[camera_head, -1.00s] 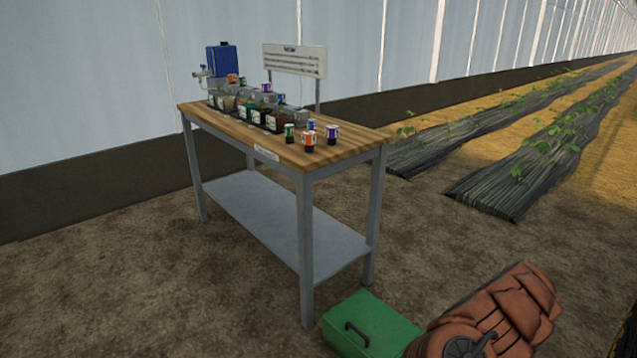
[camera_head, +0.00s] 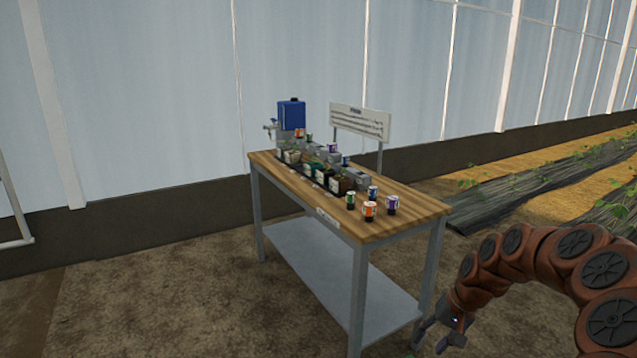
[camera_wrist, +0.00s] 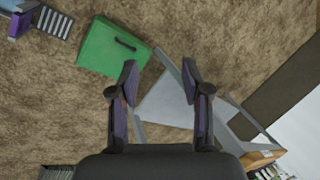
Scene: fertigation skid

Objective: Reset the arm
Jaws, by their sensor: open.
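My gripper (camera_head: 436,338) is at the lower right of the head view, low and in front of the table's right end. It also shows in the wrist view (camera_wrist: 158,80), where its two fingers stand apart with nothing between them. My brown jointed arm curves in from the right edge, arched above the gripper. The wrist view looks down past the fingers at the ground, with the table's lower shelf (camera_wrist: 165,104) behind and to the right of the fingertips.
A wooden-topped table (camera_head: 425,207) carries several small labelled cups, small pots, a blue container (camera_head: 291,115) and a sign (camera_head: 360,122). A green box (camera_wrist: 104,48) lies on the ground in the wrist view. Planted rows (camera_head: 540,195) run at right. Ground left of the table is clear.

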